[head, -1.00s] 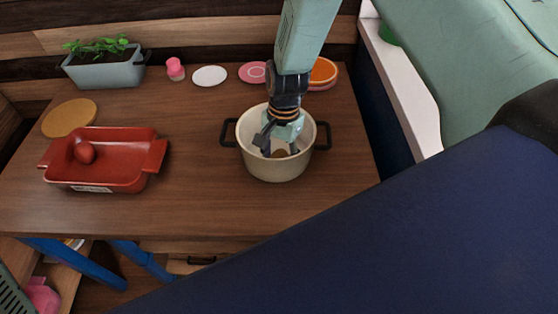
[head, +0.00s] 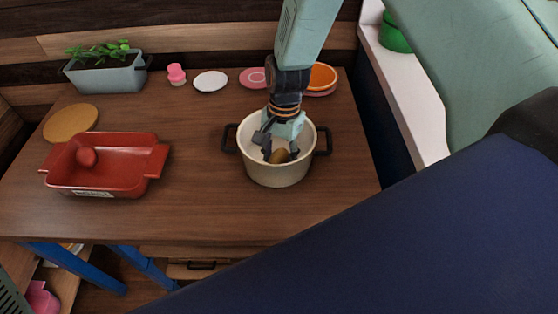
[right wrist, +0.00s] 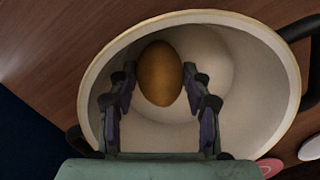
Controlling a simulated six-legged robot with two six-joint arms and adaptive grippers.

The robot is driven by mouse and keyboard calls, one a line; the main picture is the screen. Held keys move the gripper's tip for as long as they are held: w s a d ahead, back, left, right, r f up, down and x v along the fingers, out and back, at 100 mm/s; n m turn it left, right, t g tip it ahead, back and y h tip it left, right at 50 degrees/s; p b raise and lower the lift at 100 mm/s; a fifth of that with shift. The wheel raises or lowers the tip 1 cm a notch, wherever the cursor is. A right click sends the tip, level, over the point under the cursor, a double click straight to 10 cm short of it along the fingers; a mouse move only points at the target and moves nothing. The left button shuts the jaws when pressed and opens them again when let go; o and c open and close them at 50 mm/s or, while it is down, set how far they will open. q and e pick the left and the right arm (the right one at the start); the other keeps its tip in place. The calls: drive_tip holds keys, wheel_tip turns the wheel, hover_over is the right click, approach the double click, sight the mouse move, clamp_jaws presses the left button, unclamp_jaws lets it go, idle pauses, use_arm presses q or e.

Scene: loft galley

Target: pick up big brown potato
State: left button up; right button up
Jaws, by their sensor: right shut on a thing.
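The big brown potato (head: 279,157) is inside the cream pot (head: 278,177) with black handles on the wooden table. In the right wrist view the potato (right wrist: 160,74) is an upright oval between the two dark fingers, with the pot's pale interior (right wrist: 228,115) around it. My right gripper (head: 280,153) reaches down into the pot from above and is shut on the potato; the gripper also shows in the right wrist view (right wrist: 162,82). I cannot tell whether the potato touches the pot's floor. My left gripper is not in view.
A round wooden board (head: 70,123), a planter (head: 105,76), a pink shaker (head: 176,74) and small plates (head: 210,82) line the back. The table between dish and pot is clear.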

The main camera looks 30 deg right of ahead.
sight(279, 154)
wheel_tip(279, 154, up, 8)
drive_tip(key=shift+f+p, duration=0.1)
drive_tip(key=shift+p, duration=0.5)
drive_tip(key=shift+r+p, duration=1.85)
